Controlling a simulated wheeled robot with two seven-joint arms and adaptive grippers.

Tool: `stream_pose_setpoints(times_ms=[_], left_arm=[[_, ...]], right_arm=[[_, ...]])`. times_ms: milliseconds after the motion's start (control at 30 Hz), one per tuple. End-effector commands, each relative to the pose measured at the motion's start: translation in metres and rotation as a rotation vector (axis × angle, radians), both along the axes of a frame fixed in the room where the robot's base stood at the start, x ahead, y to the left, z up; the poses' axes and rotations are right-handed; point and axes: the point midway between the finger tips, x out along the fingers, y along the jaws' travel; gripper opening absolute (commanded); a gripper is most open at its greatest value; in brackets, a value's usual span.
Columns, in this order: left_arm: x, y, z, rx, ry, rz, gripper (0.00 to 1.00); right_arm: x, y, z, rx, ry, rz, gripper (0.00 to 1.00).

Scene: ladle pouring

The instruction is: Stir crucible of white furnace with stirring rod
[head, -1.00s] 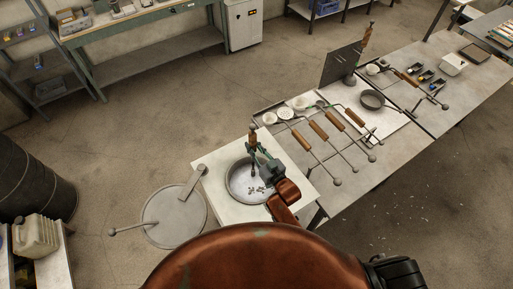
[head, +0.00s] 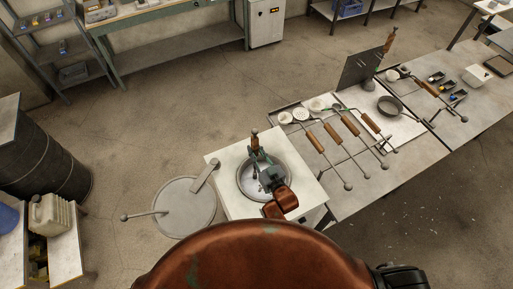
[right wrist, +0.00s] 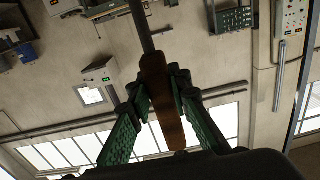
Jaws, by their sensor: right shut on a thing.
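The white furnace (head: 222,163) stands in the middle of the head view, with its round grey crucible (head: 243,183) open at the top. Small grey pieces show in the crucible. My right gripper (head: 260,158) is over the crucible's far side, shut on the stirring rod's wooden handle (head: 254,139). The rod looks roughly upright; its lower end is largely hidden by the gripper, so I cannot tell how deep it reaches. In the right wrist view the green fingers (right wrist: 158,92) hold the brown handle (right wrist: 160,85) between them, with the grey shaft (right wrist: 142,25) beyond. My left gripper is out of view.
A round lid (head: 184,208) with a long arm is swung out left of the furnace. A table (head: 350,195) to the right carries several wooden-handled tools (head: 349,125), white bowls (head: 285,118) and a dark pan (head: 390,106). A dark barrel (head: 45,165) stands left.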

Motion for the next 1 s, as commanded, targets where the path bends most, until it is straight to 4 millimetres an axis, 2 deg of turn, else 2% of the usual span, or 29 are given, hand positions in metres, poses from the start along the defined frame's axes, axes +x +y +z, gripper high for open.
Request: stream_pose_setpoints(times_ms=[467, 1000], left_arm=[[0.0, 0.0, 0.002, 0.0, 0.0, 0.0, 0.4], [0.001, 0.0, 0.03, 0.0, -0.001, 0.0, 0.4]], right_arm=[[-0.001, 0.002, 0.005, 0.003, -0.006, 0.0, 0.0], [0.0, 0.001, 0.037, 0.003, -0.007, 0.0, 0.0]])
